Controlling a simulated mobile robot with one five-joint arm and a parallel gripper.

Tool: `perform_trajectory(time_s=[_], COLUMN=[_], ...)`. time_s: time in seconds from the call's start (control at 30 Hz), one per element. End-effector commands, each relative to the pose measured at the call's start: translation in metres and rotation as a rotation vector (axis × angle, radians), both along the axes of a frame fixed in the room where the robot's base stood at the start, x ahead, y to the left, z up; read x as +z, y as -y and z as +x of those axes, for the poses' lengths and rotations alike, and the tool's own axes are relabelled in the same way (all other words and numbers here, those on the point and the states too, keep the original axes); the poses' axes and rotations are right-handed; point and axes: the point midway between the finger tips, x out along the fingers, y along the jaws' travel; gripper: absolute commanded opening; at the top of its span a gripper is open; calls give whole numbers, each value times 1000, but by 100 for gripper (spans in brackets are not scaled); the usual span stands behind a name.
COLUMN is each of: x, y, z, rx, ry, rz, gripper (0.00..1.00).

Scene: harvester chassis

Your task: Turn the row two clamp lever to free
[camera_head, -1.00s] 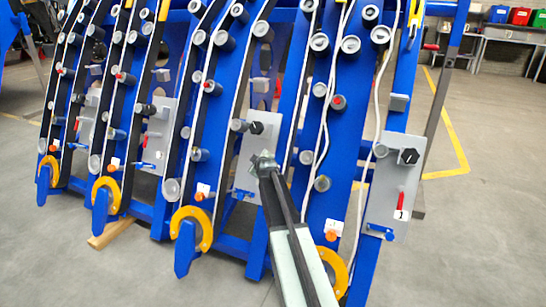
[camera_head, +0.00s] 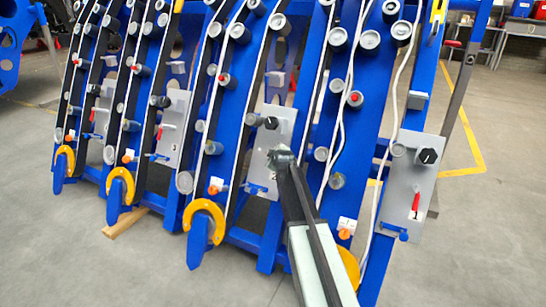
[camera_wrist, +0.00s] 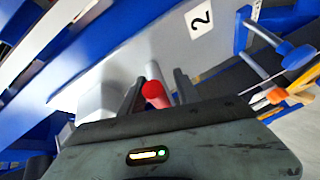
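The row two panel (camera_head: 284,128) is a grey plate with a black knob (camera_head: 271,123) near its top and a blue handle at its lower edge. My gripper (camera_head: 281,155) is at this panel and hides its lever in the head view. In the wrist view, the red clamp lever (camera_wrist: 155,94) points toward the camera, between my gripper's two dark fingers (camera_wrist: 159,90). The fingers stand apart on either side of it, with narrow gaps showing. Contact deeper in is hard to tell. A white label with "2" (camera_wrist: 201,21) is on the plate beside it.
The row one panel (camera_head: 404,190), with its own red lever (camera_head: 416,200), stands to the right. Blue frame rows with rollers and yellow hooks (camera_head: 204,213) surround the panel. Loose white cables hang at the right.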

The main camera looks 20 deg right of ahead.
Motion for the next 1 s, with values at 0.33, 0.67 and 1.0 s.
perform_trajectory(time_s=[0.33, 0.67, 1.0], x=[7, 36, 35], y=[-7, -15, -15], z=[-11, -64, -68], rx=[5, 4, 3], ry=[-1, -1, -1], rz=[2, 1, 1], gripper=[38, 38, 38])
